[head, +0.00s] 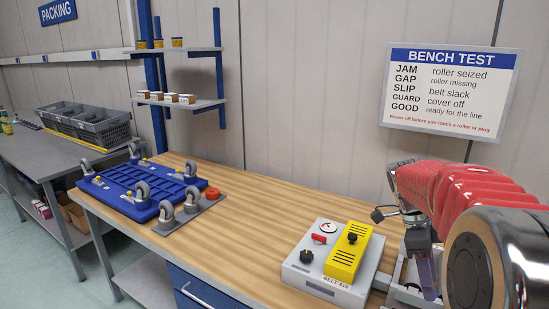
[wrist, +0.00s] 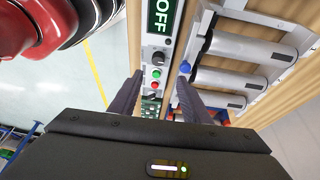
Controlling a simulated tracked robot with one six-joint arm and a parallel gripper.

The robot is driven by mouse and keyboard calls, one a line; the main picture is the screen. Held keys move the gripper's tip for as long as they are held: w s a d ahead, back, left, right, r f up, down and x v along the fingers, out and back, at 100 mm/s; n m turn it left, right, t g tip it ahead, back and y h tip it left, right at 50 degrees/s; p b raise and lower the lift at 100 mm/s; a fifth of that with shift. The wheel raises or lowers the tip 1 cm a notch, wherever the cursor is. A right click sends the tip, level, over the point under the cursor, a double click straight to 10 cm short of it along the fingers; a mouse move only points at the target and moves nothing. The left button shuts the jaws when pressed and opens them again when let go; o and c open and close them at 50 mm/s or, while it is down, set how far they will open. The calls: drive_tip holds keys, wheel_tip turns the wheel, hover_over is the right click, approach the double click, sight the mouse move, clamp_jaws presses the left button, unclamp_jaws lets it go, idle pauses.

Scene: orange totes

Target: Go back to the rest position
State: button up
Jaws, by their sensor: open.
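My gripper (wrist: 158,84) shows in the wrist view with its two dark fingers apart. I see nothing held between them. Beyond the fingers lies a narrow grey control strip (wrist: 154,100) with a lit OFF display (wrist: 162,16), a black knob and green and red buttons. I cannot tell whether the fingers touch anything. In the head view my gripper (head: 425,268) hangs at the right, past the yellow-covered box, partly hidden by my red arm.
Metal rollers (wrist: 228,78) lie right of the strip in the wrist view. On the wooden bench (head: 230,235) stand a grey box with a yellow cover (head: 348,252) and a blue caster frame (head: 125,188). A sign (head: 452,88) hangs behind.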

drive_tip(key=s+a+r+n+t+y, duration=0.1)
drive_tip(key=s+a+n+t, duration=0.3)
drive_tip(key=s+a+n, duration=0.3)
drive_tip(key=s+a+n+t+y, duration=0.2)
drive_tip(key=s+a+n, duration=0.6)
drive_tip(key=a+n, duration=0.8)
drive_tip(key=shift+r+n+t, duration=0.4)
drive_tip(key=shift+n+t, duration=0.6)
drive_tip(key=shift+t, duration=0.2)
drive_tip(key=shift+a, duration=0.1)
